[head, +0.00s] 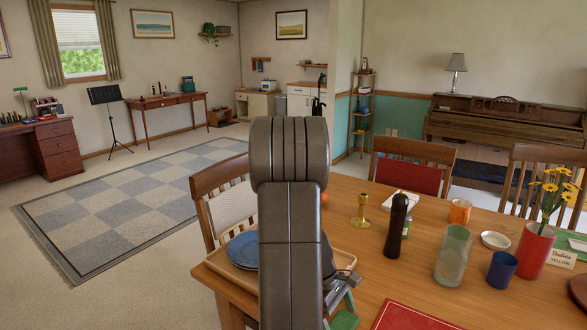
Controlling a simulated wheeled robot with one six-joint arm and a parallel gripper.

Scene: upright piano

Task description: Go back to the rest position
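My own dark grey arm rises through the middle of the head view and covers part of the table (440,262). A small grey metal part beside the arm, low in the view, seems to belong to my gripper (345,279). It is over the table's near left corner, by a wooden tray (226,266) with a blue plate (243,248). The arm hides the rest of the gripper. I cannot see its fingertips or whether it holds anything. Green pieces (343,320) show just below it, partly hidden.
The table holds a brass candlestick (361,211), dark pepper mill (396,226), glass (453,254), blue cup (502,270) and red flower vase (534,250). Chairs (222,203) stand around it. The upright piano (505,120) is behind. Open floor and a checkered rug (130,205) lie left.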

